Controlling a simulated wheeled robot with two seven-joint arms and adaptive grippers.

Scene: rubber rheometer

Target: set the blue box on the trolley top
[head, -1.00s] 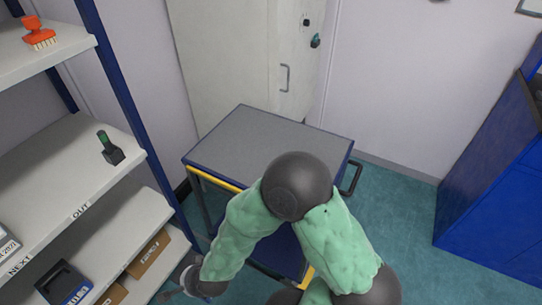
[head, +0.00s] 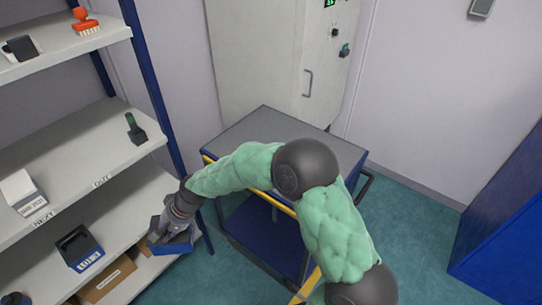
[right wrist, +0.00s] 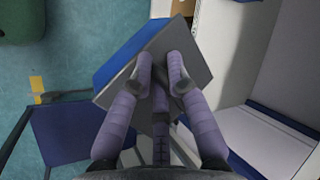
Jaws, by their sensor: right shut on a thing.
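My right gripper (head: 178,212) is shut on a blue box (head: 173,244), at the open edge of the shelf rack and to the left of the trolley. In the right wrist view the fingers (right wrist: 163,78) press on the box's grey face, and its blue side (right wrist: 127,52) shows; the box sits tilted in that picture. My left gripper is not in view.
The shelf rack (head: 85,140) stands at the left, holding another blue-fronted box (head: 78,249), a white box (head: 22,190), a green-topped tool (head: 134,130) and a red brush (head: 84,22). A white cabinet (head: 265,60) stands behind the trolley, and a blue cabinet (head: 500,215) at the right.

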